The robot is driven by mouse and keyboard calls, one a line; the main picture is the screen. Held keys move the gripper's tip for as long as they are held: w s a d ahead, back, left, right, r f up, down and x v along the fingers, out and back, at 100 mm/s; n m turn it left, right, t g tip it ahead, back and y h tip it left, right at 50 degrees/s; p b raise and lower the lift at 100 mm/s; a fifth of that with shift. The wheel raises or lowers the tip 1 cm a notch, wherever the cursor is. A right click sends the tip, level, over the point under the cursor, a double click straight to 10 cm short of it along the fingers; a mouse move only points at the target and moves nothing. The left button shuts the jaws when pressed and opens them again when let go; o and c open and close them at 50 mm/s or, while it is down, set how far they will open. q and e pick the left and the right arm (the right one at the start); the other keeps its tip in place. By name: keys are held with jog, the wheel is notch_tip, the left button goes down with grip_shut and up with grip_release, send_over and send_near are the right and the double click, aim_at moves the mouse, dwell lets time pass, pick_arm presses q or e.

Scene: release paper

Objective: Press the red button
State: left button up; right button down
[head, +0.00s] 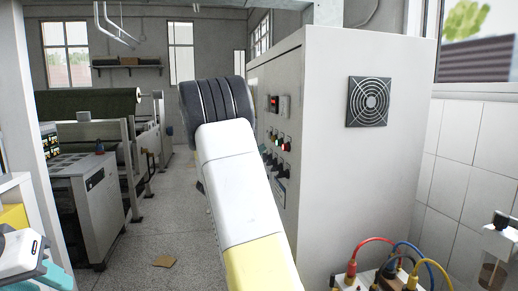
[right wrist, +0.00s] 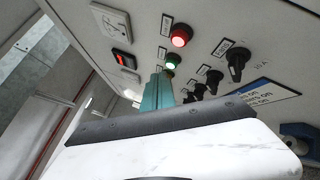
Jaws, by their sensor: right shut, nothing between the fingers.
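The red button (right wrist: 181,35) is round and lit-looking on the light control panel in the right wrist view; it also shows small on the cabinet side in the head view (head: 278,142). A green button (right wrist: 172,61) sits beside it. My right gripper (right wrist: 158,80) has teal fingers, shut and empty, pointing at the panel. In the picture its tips are just below the green button and apart from the red one; contact with the panel cannot be told. White and teal parts at the lower left look like my left gripper (head: 48,275), jaws unclear.
The grey cabinet (head: 345,190) also carries black rotary knobs (right wrist: 236,62), a red display (right wrist: 122,60) and a meter (right wrist: 110,20) near the buttons. Coloured cables (head: 375,241) stand at the lower right. Machinery (head: 95,200) lines the left; the floor (head: 180,225) between is mostly open.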

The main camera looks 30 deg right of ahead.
jog(key=shift+s+d, duration=0.2)
jog(key=shift+d, duration=0.55)
jog(key=shift+s+d, duration=0.15)
jog(key=shift+d, duration=0.6)
jog(key=shift+s+d, duration=0.2)
jog(key=shift+d, duration=0.55)
jog(key=shift+d, duration=0.15)
jog(key=shift+s+d, duration=0.1)
jog(key=shift+d, duration=0.15)
jog(key=shift+s+d, duration=0.15)
jog(key=shift+d, duration=0.35)
dwell(0.9)
dwell(0.4)
jog(key=shift+w+a, duration=0.2)
jog(key=shift+a, duration=0.65)
jog(key=shift+a, duration=0.1)
jog(key=a, duration=0.2)
jog(key=w+a, duration=0.1)
jog(key=a, duration=0.1)
jog(key=shift+w+a, duration=0.1)
jog(key=shift+a, duration=0.25)
